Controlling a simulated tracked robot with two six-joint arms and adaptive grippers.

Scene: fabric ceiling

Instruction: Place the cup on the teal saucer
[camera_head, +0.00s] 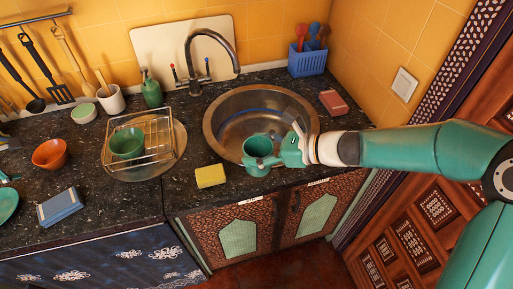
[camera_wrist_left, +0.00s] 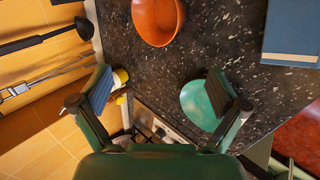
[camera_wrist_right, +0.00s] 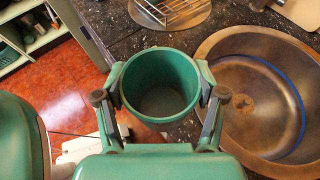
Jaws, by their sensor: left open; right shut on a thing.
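The green cup (camera_head: 258,152) is held upright near the front rim of the sink. My right gripper (camera_head: 279,156) is shut on it; in the right wrist view the fingers (camera_wrist_right: 160,84) clasp the cup (camera_wrist_right: 160,78) from both sides, and it looks empty inside. The teal saucer (camera_head: 7,204) lies on the counter, cut off by the left edge of the head view. In the left wrist view the saucer (camera_wrist_left: 200,106) is bare, partly hidden behind one finger. My left gripper (camera_wrist_left: 160,90) is open and empty, above the counter beside the saucer.
An orange bowl (camera_head: 50,153) and a blue box-like item (camera_head: 59,207) lie near the saucer. The sink (camera_head: 217,108) is open behind the cup.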

